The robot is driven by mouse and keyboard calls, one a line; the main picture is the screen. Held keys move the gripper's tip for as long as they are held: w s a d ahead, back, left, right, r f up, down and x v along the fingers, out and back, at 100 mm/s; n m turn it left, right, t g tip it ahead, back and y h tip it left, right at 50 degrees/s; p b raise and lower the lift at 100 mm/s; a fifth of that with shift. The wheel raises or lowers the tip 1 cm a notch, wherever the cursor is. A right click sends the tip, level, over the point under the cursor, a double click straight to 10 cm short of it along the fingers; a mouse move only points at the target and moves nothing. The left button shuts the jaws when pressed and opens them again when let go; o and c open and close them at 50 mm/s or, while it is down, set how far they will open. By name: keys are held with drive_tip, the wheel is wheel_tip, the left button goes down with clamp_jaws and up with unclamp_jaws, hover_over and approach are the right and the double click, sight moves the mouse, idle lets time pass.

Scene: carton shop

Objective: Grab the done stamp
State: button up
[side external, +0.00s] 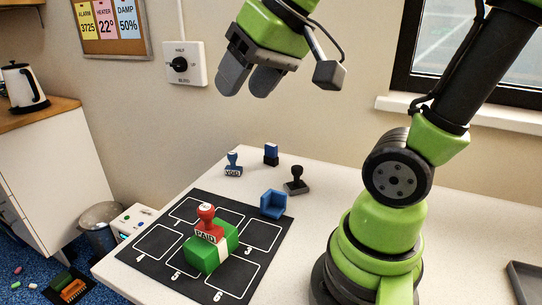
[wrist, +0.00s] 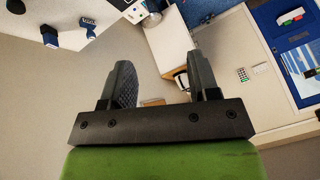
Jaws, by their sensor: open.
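No stamp in view shows a readable "done" label. A red stamp (side external: 206,224) reading PAID stands on a green and white box on the mat. A blue stamp (side external: 233,165) with a label that looks like VOID stands behind the mat; it also shows in the wrist view (wrist: 88,27). A dark stamp with blue (side external: 271,155) stands to its right, its label not visible. A black stamp (side external: 297,181) stands nearer my base, its label also not visible. My gripper (side external: 248,84) is open and empty, high above the table's back edge, apart from every stamp.
The black mat (side external: 188,264) has white outlined, numbered cells. The green and white box (side external: 202,258) sits on it. A blue angled block (side external: 274,204) is at the mat's right back corner. A grey tray (side external: 522,280) lies at far right. The table front of my base is clear.

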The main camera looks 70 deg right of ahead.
drive_tip(key=w+d+f+g+h, duration=0.1)
drive_tip(key=w+d+f, duration=0.1)
drive_tip(key=w+d, duration=0.75)
drive_tip(key=n+g+h, duration=0.1)
drive_tip(key=g, duration=0.1)
approach(271, 145)
drive_tip(key=x, duration=0.5)
drive_tip(key=shift+a, duration=0.1)
drive_tip(key=shift+d+x, duration=0.15)
drive_tip(key=shift+x, duration=1.25)
drive_tip(key=shift+d+x, duration=0.15)
drive_tip(key=shift+x, duration=1.25)
drive_tip(key=shift+r, duration=0.1)
drive_tip(key=c, duration=1)
